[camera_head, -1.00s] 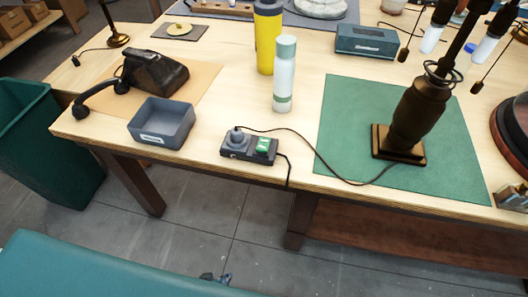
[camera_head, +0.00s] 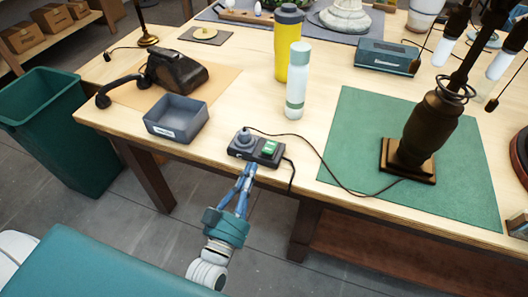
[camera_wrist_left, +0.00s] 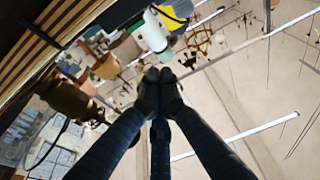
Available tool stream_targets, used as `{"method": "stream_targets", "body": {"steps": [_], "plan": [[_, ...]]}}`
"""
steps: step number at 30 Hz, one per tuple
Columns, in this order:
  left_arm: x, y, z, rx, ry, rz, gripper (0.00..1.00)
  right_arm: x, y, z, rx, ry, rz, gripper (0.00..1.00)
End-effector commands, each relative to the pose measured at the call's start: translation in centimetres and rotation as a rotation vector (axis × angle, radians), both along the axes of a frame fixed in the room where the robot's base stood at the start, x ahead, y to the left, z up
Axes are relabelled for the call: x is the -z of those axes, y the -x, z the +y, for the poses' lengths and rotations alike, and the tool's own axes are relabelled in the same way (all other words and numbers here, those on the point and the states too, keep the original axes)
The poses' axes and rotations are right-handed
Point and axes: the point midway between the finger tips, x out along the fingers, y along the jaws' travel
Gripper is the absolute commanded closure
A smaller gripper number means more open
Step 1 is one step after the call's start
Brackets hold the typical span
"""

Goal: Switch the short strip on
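The short strip (camera_head: 256,148) is a dark box lying at the table's front edge. A grey round plug (camera_head: 244,138) sits in its left part, and a green rocker switch (camera_head: 269,147) is on its right part. I cannot tell whether the switch is on or off. My left gripper (camera_head: 249,168) is at the strip's front side, just below the table edge, pointing up at it. Whether it touches the strip is unclear. In the left wrist view its dark fingertips (camera_wrist_left: 160,76) are together, with nothing seen between them. My right gripper is not in view.
A black cord runs from the strip to the bronze lamp (camera_head: 421,135) on the green mat (camera_head: 350,120). A pale bottle (camera_head: 297,85) and yellow bottle (camera_head: 287,45) stand behind the strip. A grey open bin (camera_head: 176,118) is to its left. Bare wood surrounds the strip.

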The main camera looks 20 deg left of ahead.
Motion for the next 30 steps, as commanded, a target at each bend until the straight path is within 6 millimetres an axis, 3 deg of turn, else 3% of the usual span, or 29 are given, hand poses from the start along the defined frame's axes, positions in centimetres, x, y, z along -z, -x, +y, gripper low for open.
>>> {"method": "stream_targets", "body": {"steps": [8, 22, 24, 30], "plan": [[-0.4, -1.1, -0.1, 0.0, 0.001, 0.0, 1.0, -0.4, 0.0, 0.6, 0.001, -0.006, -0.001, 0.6], [-2.5, -10.3, -0.4, 0.001, 0.001, 0.0, 1.0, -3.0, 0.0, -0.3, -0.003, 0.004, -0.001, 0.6], [-0.4, -9.7, -0.4, 0.002, -0.001, 0.01, 1.0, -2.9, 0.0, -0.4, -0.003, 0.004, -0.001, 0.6], [1.5, -9.4, -0.4, 0.002, -0.001, 0.005, 1.0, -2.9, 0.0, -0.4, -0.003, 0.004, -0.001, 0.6]]}}
